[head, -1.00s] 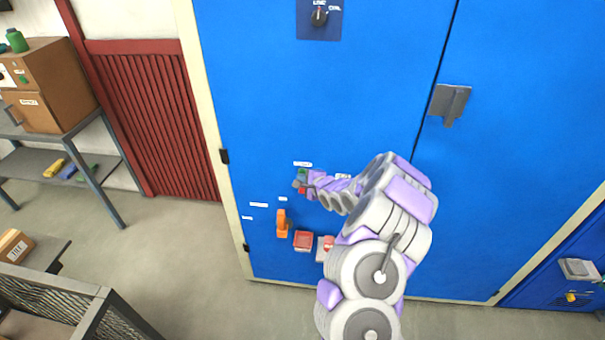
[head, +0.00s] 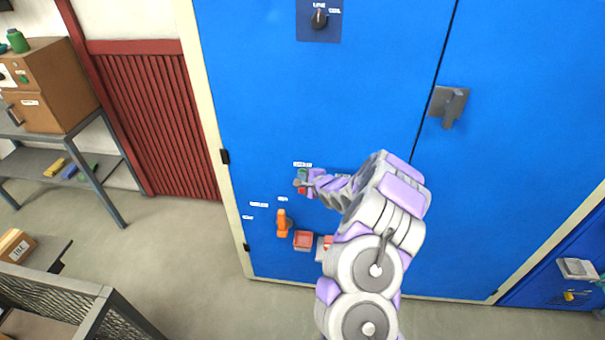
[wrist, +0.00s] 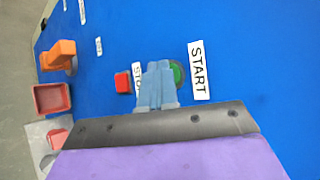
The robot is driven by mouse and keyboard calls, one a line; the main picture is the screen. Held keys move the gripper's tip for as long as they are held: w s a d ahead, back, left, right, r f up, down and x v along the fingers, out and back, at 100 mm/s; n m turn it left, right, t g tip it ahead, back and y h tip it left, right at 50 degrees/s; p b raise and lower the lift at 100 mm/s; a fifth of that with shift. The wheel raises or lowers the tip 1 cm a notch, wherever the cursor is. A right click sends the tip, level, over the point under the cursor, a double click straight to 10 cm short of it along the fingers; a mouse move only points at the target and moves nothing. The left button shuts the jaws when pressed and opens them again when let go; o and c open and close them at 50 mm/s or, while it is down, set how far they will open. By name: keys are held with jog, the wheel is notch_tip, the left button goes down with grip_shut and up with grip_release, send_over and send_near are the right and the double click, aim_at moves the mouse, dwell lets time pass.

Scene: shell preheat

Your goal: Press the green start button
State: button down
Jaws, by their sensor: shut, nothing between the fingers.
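The green start button (wrist: 178,74) shows in the wrist view beside the white START label (wrist: 198,70), on a blue cabinet door (head: 330,100). My gripper (wrist: 158,66) is shut and empty. Its fingertips lie just left of the green button in the wrist view and hide part of it; I cannot tell whether they touch it. The red stop button (wrist: 123,82) is on the other side of the fingers, with its STOP label partly hidden. In the head view my gripper (head: 301,183) is at the button panel, with a bit of the green button (head: 303,173) showing above it.
An orange handle (head: 283,223) and a red box (head: 303,240) are on the cabinet below the buttons. A dark rotary switch (head: 319,19) is high on the door, and a grey latch (head: 450,105) is to the right.

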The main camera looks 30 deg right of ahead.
dwell(0.3)
jog(key=shift+s+a+f, duration=0.1)
jog(key=shift+s+a, duration=0.4)
jog(key=shift+s, duration=0.2)
jog(key=shift+s+a+b, duration=0.15)
jog(key=shift+s+a, duration=0.55)
jog(key=shift+s, duration=0.35)
jog(key=shift+s+a+b, duration=0.15)
jog(key=shift+s+a, duration=0.55)
jog(key=shift+s, duration=0.3)
